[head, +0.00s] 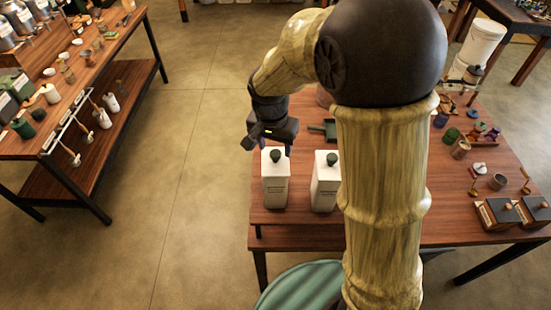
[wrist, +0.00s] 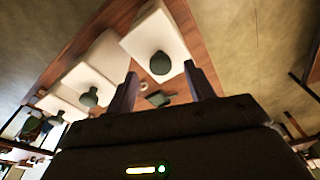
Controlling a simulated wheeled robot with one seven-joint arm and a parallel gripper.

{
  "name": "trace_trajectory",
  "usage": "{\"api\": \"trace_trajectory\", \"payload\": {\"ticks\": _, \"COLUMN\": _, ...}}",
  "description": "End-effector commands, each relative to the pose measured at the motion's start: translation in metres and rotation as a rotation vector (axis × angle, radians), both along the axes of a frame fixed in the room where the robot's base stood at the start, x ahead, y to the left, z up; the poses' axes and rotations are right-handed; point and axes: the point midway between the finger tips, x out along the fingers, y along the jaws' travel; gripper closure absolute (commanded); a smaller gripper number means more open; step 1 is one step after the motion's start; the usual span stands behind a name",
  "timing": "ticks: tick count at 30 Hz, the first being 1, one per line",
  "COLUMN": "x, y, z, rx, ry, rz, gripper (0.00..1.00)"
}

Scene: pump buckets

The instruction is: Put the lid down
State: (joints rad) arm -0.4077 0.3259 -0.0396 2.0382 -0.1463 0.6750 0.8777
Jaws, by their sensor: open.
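Two white square canisters stand upright near the table's left front edge in the head view, a left one (head: 274,184) and a right one (head: 325,186). Each has a dark green rounded lid or knob on top, the left (head: 275,155) and the right (head: 332,159). My gripper (head: 268,147) is just above the left canister, open. In the wrist view, its fingers (wrist: 163,84) are apart with nothing held between them. There, the nearest green top (wrist: 160,63) sits on a white canister (wrist: 156,34), close to the fingertips. I see no separate loose lid that I can identify.
A wooden table (head: 290,225) carries the canisters. A dark green flat object (head: 324,128) lies behind them. Small cups, a grinder-like pair of boxes (head: 497,213) and tools stand at right. My arm hides the table's middle. Open floor (head: 190,160) lies left, before another table (head: 95,62).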

Motion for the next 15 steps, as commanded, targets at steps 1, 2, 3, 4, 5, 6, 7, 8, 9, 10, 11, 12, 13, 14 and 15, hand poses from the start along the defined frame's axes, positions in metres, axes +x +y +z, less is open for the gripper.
{"api": "trace_trajectory", "payload": {"ticks": 1, "x": 0.001, "y": -0.001, "z": -0.004, "rx": -0.002, "ry": 0.005, "rz": -0.001, "gripper": 0.47}}
{"api": "trace_trajectory", "payload": {"ticks": 2, "x": 0.001, "y": -0.001, "z": -0.009, "rx": -0.003, "ry": 0.006, "rz": -0.001, "gripper": 0.47}}
{"api": "trace_trajectory", "payload": {"ticks": 3, "x": 0.002, "y": -0.001, "z": -0.015, "rx": -0.002, "ry": 0.004, "rz": -0.001, "gripper": 0.47}}
{"api": "trace_trajectory", "payload": {"ticks": 4, "x": 0.002, "y": -0.001, "z": -0.019, "rx": -0.002, "ry": 0.004, "rz": -0.001, "gripper": 0.47}}
{"api": "trace_trajectory", "payload": {"ticks": 5, "x": 0.003, "y": -0.001, "z": -0.022, "rx": -0.002, "ry": 0.003, "rz": 0.0, "gripper": 0.47}}
{"api": "trace_trajectory", "payload": {"ticks": 6, "x": 0.003, "y": -0.002, "z": -0.024, "rx": -0.001, "ry": 0.003, "rz": 0.0, "gripper": 0.47}}
{"api": "trace_trajectory", "payload": {"ticks": 7, "x": 0.004, "y": -0.002, "z": -0.026, "rx": -0.001, "ry": 0.001, "rz": 0.0, "gripper": 0.47}}
{"api": "trace_trajectory", "payload": {"ticks": 8, "x": 0.004, "y": -0.002, "z": -0.027, "rx": -0.001, "ry": 0.001, "rz": 0.0, "gripper": 0.47}}
{"api": "trace_trajectory", "payload": {"ticks": 9, "x": 0.004, "y": -0.001, "z": -0.028, "rx": 0.0, "ry": 0.0, "rz": 0.0, "gripper": 0.47}}
{"api": "trace_trajectory", "payload": {"ticks": 10, "x": 0.004, "y": -0.001, "z": -0.028, "rx": 0.001, "ry": 0.0, "rz": 0.0, "gripper": 0.47}}
{"api": "trace_trajectory", "payload": {"ticks": 11, "x": 0.004, "y": -0.001, "z": -0.028, "rx": 0.001, "ry": -0.001, "rz": 0.0, "gripper": 0.47}}
{"api": "trace_trajectory", "payload": {"ticks": 12, "x": 0.004, "y": -0.001, "z": -0.028, "rx": 0.001, "ry": -0.001, "rz": 0.0, "gripper": 0.47}}
{"api": "trace_trajectory", "payload": {"ticks": 13, "x": 0.004, "y": -0.001, "z": -0.028, "rx": 0.001, "ry": -0.001, "rz": 0.0, "gripper": 0.47}}
{"api": "trace_trajectory", "payload": {"ticks": 14, "x": 0.004, "y": -0.001, "z": -0.028, "rx": 0.001, "ry": -0.001, "rz": 0.0, "gripper": 0.47}}
{"api": "trace_trajectory", "payload": {"ticks": 15, "x": 0.004, "y": -0.001, "z": -0.028, "rx": 0.001, "ry": 0.0, "rz": 0.0, "gripper": 0.47}}
